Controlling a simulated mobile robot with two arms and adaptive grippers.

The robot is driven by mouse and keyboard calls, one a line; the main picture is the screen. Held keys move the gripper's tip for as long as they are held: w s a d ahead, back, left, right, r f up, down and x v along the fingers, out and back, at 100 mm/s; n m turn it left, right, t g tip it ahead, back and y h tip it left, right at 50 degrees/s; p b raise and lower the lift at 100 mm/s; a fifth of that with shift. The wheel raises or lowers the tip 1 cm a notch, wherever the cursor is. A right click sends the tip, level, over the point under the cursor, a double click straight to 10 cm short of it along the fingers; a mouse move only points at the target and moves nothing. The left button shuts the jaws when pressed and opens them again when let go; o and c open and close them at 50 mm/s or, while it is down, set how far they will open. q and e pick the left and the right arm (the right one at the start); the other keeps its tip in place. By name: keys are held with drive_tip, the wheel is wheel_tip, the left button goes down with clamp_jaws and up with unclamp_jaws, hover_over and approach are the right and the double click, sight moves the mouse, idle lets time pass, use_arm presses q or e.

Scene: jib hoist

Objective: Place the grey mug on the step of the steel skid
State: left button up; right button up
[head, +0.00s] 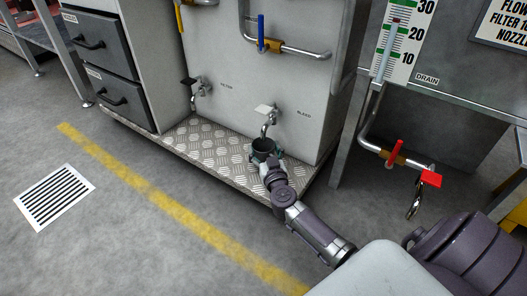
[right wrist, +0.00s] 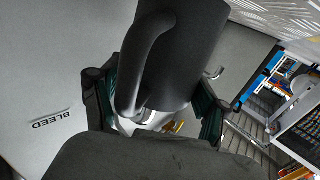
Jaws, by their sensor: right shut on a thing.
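The grey mug (head: 263,146) is at the right part of the checkered step (head: 205,148) of the steel skid (head: 235,92), just under the tap marked BLEED (head: 267,112). My right gripper (head: 270,160) is shut on it. In the right wrist view the dark mug (right wrist: 183,48) and its curved handle (right wrist: 138,62) show between the two fingers of the gripper (right wrist: 155,105). I cannot tell whether the mug's base touches the step. My left gripper is not in view.
A second tap marked FILTER (head: 196,90) stands on the skid's left. A bare stretch of step lies left of the mug. A drain pipe with a red-handled valve (head: 394,153) is at the right.

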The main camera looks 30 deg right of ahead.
drive_tip(key=shift+f, duration=0.4)
drive_tip(key=shift+f, duration=0.15)
drive_tip(key=o, duration=1.2)
drive_tip(key=shift+f, duration=0.15)
